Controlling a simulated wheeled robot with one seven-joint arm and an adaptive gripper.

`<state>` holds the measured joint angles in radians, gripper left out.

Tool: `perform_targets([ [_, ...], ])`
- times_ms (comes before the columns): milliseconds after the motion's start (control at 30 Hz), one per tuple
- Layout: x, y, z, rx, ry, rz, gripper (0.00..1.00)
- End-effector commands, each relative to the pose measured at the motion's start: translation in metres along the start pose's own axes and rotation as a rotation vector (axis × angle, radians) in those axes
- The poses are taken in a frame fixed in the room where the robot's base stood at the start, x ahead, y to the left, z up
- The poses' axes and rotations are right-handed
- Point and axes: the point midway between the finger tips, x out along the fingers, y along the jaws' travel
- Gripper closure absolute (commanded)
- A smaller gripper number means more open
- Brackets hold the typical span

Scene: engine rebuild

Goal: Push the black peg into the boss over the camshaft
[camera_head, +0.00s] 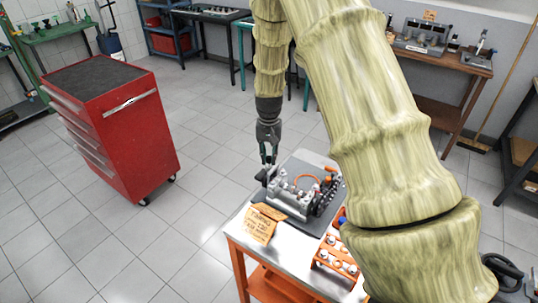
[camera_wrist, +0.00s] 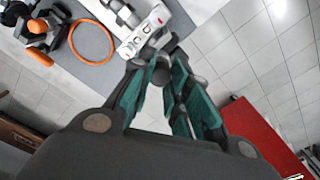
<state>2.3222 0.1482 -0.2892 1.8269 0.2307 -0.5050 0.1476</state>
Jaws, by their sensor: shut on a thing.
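My gripper (camera_head: 268,152) points down over the left end of the grey engine block (camera_head: 290,197) on the orange-framed table. In the wrist view my gripper (camera_wrist: 163,82) has its teal-padded fingers shut on the black peg (camera_wrist: 160,72), whose dark round end shows between the fingertips. The peg is right beside a pale block end (camera_wrist: 143,37) with red and dark marks. I cannot tell whether the peg touches the boss or is in it. The boss and the camshaft are not clear in either view.
An orange ring (camera_wrist: 91,42) lies by the engine parts. A tan card (camera_head: 262,225) with writing is at the table's near left, and an orange rack (camera_head: 337,262) stands at the near right. A red tool cabinet (camera_head: 128,135) stands left, with clear floor between.

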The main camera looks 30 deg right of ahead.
Motion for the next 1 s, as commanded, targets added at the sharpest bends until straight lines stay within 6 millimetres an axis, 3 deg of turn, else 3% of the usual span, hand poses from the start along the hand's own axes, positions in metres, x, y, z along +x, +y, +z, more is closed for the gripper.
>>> perform_targets([
  [1000, 0.012, 0.0, 0.0, 0.0, 0.0, 0.0, 1.0],
])
